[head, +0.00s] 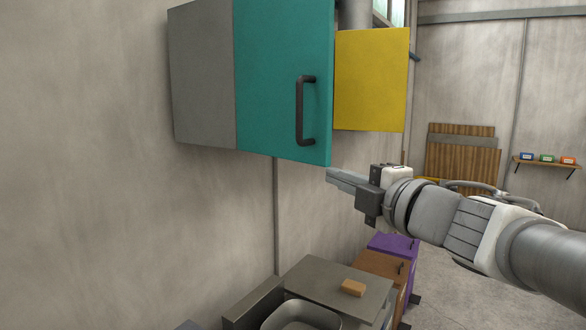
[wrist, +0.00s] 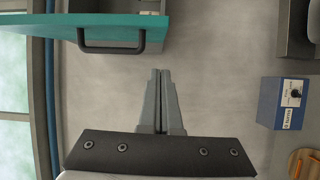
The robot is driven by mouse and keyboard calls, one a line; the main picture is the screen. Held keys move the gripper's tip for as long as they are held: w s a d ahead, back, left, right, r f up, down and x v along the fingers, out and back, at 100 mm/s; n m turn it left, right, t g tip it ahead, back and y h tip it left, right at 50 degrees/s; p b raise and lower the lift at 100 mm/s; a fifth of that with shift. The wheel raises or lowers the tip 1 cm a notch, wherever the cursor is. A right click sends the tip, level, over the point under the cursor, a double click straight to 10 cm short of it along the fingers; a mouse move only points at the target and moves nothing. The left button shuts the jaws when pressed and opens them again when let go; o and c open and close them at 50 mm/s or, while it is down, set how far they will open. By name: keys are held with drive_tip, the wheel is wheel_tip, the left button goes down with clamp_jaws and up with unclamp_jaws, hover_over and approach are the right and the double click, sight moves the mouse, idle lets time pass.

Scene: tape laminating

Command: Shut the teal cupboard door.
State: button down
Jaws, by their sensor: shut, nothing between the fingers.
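The grey wall cupboard (head: 202,80) hangs at upper centre-left in the head view. Its teal door (head: 268,80) stands swung out from the cupboard, with its outer face turned to the head camera. A dark bar handle (head: 300,112) is near its right edge. In the wrist view the teal door (wrist: 40,28) is seen almost edge-on at top left, with the handle (wrist: 112,48) sticking out. My gripper (head: 328,173) is shut and empty, close to the door's lower right corner in the head view. In the wrist view its fingertips (wrist: 160,73) appear apart from the door and handle.
A yellow panel (head: 372,80) is right of the teal door. Below are a grey worktop (head: 325,278) with a tan block (head: 353,287), and purple (head: 392,244) and brown cabinets. A blue box (wrist: 283,103) with a knob shows in the wrist view.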

sight(313, 163)
drive_tip(key=shift+n+g+y, duration=0.3)
drive_tip(key=shift+n+y, duration=0.1)
drive_tip(key=shift+n, duration=0.1)
drive_tip(key=shift+w+a+f+p, duration=0.1)
drive_tip(key=shift+w+a+p, duration=0.35)
drive_tip(key=shift+w, duration=1.4)
drive_tip(key=shift+w+a+r+p, duration=0.15)
drive_tip(key=shift+w+a, duration=0.55)
drive_tip(key=shift+w, duration=1.15)
drive_tip(key=shift+w+a+f+p, duration=0.25)
drive_tip(key=shift+w+a, duration=0.35)
drive_tip(key=shift+w, duration=1.25)
drive_tip(key=shift+d+r, duration=0.1)
